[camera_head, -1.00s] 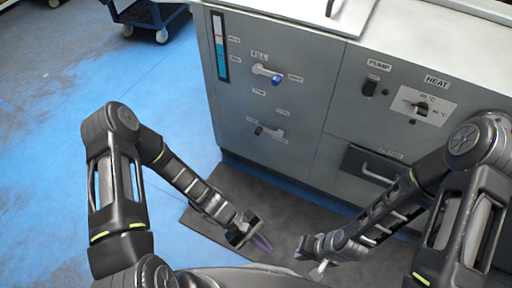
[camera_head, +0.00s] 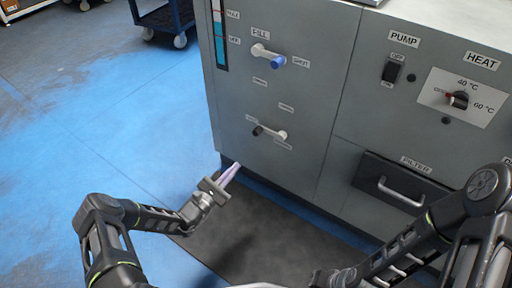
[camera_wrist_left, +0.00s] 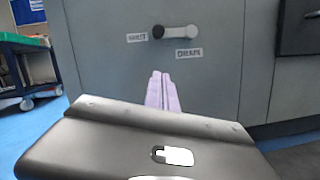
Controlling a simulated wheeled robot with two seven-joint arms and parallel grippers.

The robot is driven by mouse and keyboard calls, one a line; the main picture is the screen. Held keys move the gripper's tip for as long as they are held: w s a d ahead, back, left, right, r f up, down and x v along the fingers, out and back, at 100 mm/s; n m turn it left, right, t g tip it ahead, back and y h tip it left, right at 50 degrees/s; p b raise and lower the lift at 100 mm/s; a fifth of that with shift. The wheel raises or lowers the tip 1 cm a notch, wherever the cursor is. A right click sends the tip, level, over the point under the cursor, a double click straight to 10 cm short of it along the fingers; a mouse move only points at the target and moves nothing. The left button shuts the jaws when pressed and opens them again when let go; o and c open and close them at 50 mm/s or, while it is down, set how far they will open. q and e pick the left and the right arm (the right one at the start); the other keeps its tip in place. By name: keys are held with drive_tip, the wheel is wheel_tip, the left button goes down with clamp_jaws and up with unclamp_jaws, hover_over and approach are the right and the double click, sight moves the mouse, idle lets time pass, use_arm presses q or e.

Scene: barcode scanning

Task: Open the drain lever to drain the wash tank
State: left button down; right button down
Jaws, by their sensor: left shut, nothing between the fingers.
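The drain lever (camera_head: 272,133) is the lower lever on the grey cabinet front. It has a grey arm and a black knob at its left end. In the left wrist view the drain lever (camera_wrist_left: 178,32) lies nearly level, with its knob by the left label and the "DRAIN" label below right. My left gripper (camera_head: 232,170) is below and left of the lever, apart from it. Its pale purple fingers (camera_wrist_left: 162,90) are shut and empty, pointing toward the cabinet. My right arm is at lower right, its fingers out of the picture.
Above is the fill lever (camera_head: 267,56) with a blue knob, beside a level gauge (camera_head: 219,38). The pump switch (camera_head: 392,71), heat knob (camera_head: 457,99) and filter drawer handle (camera_head: 400,192) are at right. A dark mat (camera_head: 270,245) lies before the cabinet. A blue cart (camera_head: 163,18) stands behind left.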

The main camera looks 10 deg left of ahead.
use_arm(q)
drive_tip(key=shift+w+a, duration=0.1)
drive_tip(key=shift+a, duration=0.05)
drive_tip(key=w+d+r+b, duration=0.4)
drive_tip(key=w+d+r, duration=0.1)
drive_tip(key=w, duration=0.3)
drive_tip(key=shift+r, duration=0.55)
drive_tip(key=shift+w+d, duration=0.1)
drive_tip(key=shift+d, duration=0.05)
drive_tip(key=shift+r, duration=0.2)
